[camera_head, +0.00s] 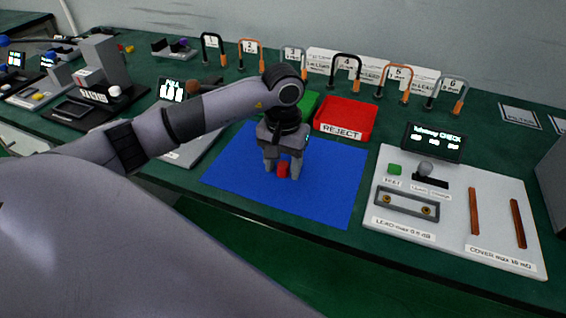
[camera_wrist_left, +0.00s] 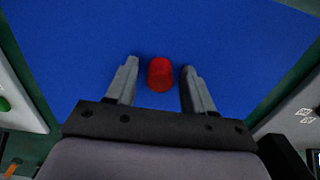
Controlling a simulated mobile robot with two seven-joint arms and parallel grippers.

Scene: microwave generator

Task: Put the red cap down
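The red cap (camera_head: 283,170) is a small red cylinder at the blue mat (camera_head: 330,200), in the middle of the head view. My left gripper (camera_head: 283,172) points down over the mat, with a finger on each side of the cap. In the left wrist view the cap (camera_wrist_left: 160,74) lies between the fingertips of the left gripper (camera_wrist_left: 160,80), with blue gaps on both sides, so the fingers are apart from it. The cap seems to rest on the mat. My right gripper is not in view.
A red REJECT tray (camera_head: 345,118) and a partly hidden green tray (camera_head: 304,103) stand behind the mat. A white test panel (camera_head: 455,215) is at the right. Several numbered cable loops line the back. The mat's right and front parts are clear.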

